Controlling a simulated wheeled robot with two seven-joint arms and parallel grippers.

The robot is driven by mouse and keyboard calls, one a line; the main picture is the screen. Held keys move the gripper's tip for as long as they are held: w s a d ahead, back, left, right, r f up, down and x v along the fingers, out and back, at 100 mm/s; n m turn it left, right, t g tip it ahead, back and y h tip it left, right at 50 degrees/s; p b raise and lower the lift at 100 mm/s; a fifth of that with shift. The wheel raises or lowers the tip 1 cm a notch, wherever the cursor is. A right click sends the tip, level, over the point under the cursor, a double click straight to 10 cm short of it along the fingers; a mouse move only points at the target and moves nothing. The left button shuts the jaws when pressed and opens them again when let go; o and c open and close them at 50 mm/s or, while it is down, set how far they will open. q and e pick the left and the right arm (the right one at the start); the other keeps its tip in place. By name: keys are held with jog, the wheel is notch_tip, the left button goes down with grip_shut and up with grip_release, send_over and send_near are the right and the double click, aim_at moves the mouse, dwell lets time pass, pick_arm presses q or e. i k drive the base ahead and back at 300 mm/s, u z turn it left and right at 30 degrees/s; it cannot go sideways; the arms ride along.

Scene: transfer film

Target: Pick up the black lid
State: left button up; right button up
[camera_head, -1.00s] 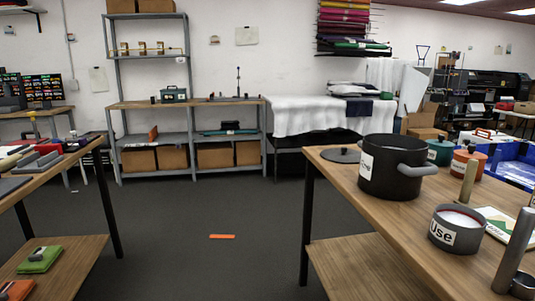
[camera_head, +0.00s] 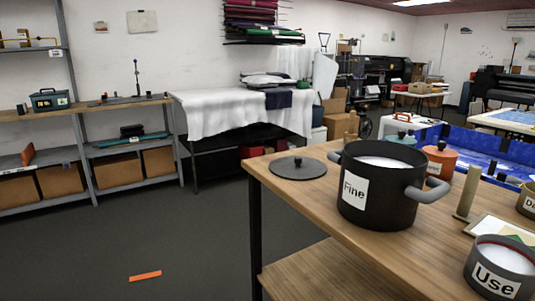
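The black lid (camera_head: 298,168) is a flat dark disc with a small knob on top. It lies on the wooden table (camera_head: 285,210) near its far left corner, just left of the black pot. The black pot (camera_head: 378,205) is open, labelled "Fine", has grey handles and holds something white. Neither of my grippers shows in the head view.
A "Use" container (camera_head: 500,268) stands at the table's front right. An orange lidded pot (camera_head: 440,160), a teal lidded pot (camera_head: 401,138) and an upright wooden rod (camera_head: 467,192) stand behind and right of the black pot. Floor left of the table is clear, except an orange strip (camera_head: 145,276).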

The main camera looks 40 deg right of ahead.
aim_at(299, 168)
jog(key=i, duration=3.05)
jog(key=z, duration=3.75)
